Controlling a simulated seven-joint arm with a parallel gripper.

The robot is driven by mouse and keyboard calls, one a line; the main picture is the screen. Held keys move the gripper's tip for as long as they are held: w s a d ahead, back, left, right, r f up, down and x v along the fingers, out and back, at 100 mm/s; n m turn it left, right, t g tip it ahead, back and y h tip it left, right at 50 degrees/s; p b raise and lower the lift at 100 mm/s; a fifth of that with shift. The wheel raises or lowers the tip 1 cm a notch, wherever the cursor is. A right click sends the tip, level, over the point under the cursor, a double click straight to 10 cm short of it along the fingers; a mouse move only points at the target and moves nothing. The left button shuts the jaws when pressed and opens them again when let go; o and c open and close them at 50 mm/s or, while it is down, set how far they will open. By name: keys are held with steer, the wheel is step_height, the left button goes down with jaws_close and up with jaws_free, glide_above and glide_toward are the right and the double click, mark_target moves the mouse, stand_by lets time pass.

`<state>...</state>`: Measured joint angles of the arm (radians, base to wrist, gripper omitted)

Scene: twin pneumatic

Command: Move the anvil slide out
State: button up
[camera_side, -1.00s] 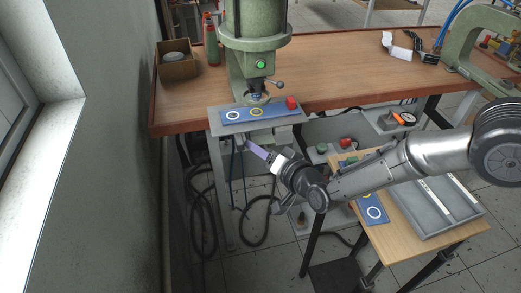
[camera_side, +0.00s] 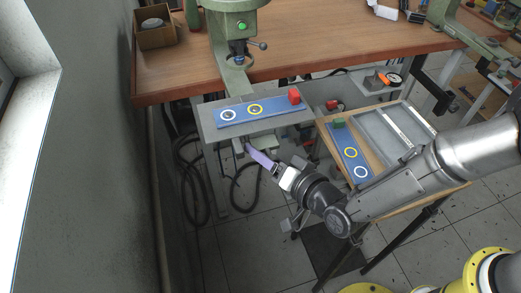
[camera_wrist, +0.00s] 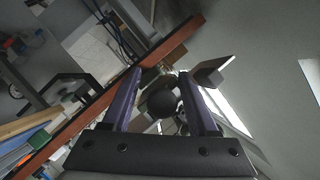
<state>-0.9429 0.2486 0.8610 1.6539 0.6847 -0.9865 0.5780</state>
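The anvil slide (camera_side: 213,128) is a grey plate in front of the press. A blue strip (camera_side: 240,114) lies on it with a white ring, a yellow ring and a red block (camera_side: 294,96). The slide stands forward of the press ram (camera_side: 240,57). My gripper (camera_side: 261,157) is just below its front edge, with the purple fingers pointing up-left. In the wrist view, my gripper's two fingers (camera_wrist: 160,85) are apart. A round black knob (camera_wrist: 161,103) shows between them, with gaps on both sides. I cannot tell the knob's exact depth or whether anything touches it.
The wooden bench (camera_side: 310,50) runs behind. A cardboard box (camera_side: 157,37) stands at its left. A small side table at the right holds a second blue strip (camera_side: 350,152) with a green block (camera_side: 339,124) and a grey tray (camera_side: 365,128). A wall closes the left side.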

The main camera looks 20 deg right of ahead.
steer(key=shift+o, duration=0.6)
steer(key=shift+d+f, duration=0.2)
steer(key=shift+f, duration=0.1)
steer(key=shift+a+r, duration=0.1)
steer(key=shift+a+r, duration=0.15)
steer(key=shift+r, duration=0.05)
steer(key=v, duration=0.7)
steer(key=shift+s, duration=0.3)
